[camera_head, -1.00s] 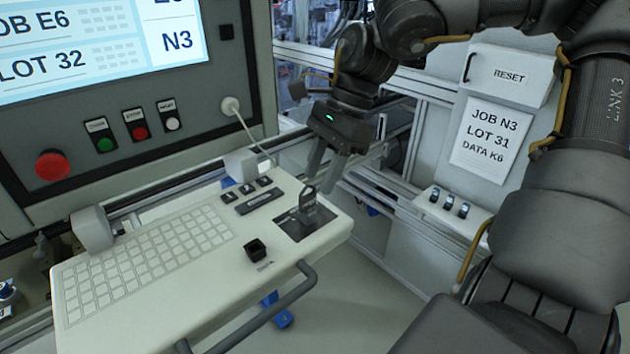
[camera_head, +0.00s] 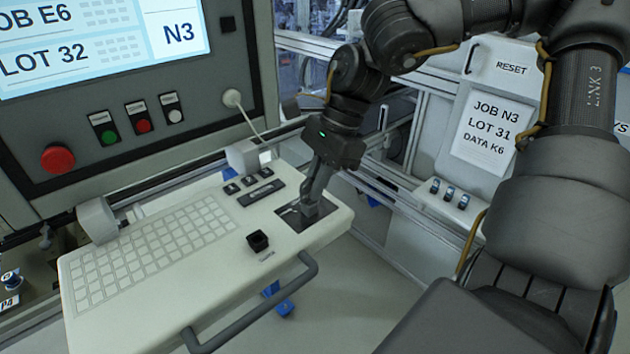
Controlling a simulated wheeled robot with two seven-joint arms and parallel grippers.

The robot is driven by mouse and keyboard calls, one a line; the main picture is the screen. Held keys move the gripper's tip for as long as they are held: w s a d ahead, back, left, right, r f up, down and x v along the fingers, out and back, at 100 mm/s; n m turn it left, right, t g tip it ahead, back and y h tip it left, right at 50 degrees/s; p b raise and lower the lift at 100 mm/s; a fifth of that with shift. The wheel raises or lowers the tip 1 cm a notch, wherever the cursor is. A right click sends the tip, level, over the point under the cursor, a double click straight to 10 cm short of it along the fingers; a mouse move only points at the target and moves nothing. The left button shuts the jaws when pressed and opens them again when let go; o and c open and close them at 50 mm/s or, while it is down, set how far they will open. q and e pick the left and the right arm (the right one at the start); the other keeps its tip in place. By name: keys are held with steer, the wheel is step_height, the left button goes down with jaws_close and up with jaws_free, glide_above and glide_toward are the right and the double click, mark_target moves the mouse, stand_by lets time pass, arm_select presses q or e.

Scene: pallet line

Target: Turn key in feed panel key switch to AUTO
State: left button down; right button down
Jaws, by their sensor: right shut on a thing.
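The feed panel key switch sits on a dark square plate (camera_head: 292,217) at the right end of the white keyboard console (camera_head: 215,290). My right gripper (camera_head: 312,205) points down over this plate and is shut on the key at the switch. The fingers cover most of the key, and its angle and the switch markings, including AUTO, cannot be made out. My left gripper is not in view.
A black square knob (camera_head: 257,241) stands on the console left of the plate. A grey handle bar (camera_head: 255,308) runs along the console's front edge. The monitor housing with a red button (camera_head: 57,159) rises behind. A white RESET box (camera_head: 510,68) stands at right.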

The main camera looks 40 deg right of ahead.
steer(key=shift+f+m+b, duration=0.1)
steer(key=shift+m+b, duration=0.3)
steer(key=shift+b, duration=0.1)
steer(key=shift+s+a+m+t+h+b, duration=0.15)
steer(key=shift+m+t+b, duration=0.2)
steer(key=shift+m+b, duration=0.45)
steer(key=shift+s+m+t+h+b, duration=0.15)
steer(key=shift+m+t+b, duration=0.25)
steer(key=shift+m+b, duration=0.45)
steer(key=shift+a+m+t+h+b, duration=0.1)
steer(key=shift+m+t+h+b, duration=0.2)
steer(key=shift+m+b, duration=0.5)
steer(key=c, duration=1.8)
jaws_free()
steer(key=shift+p, duration=0.3)
steer(key=o, duration=0.8)
steer(key=shift+o, duration=0.2)
steer(key=shift+r, duration=0.2)
step_height(320, 180, up, 7)
steer(key=p, duration=0.4)
steer(key=shift+w+f+m, duration=0.1)
steer(key=shift+m, duration=0.15)
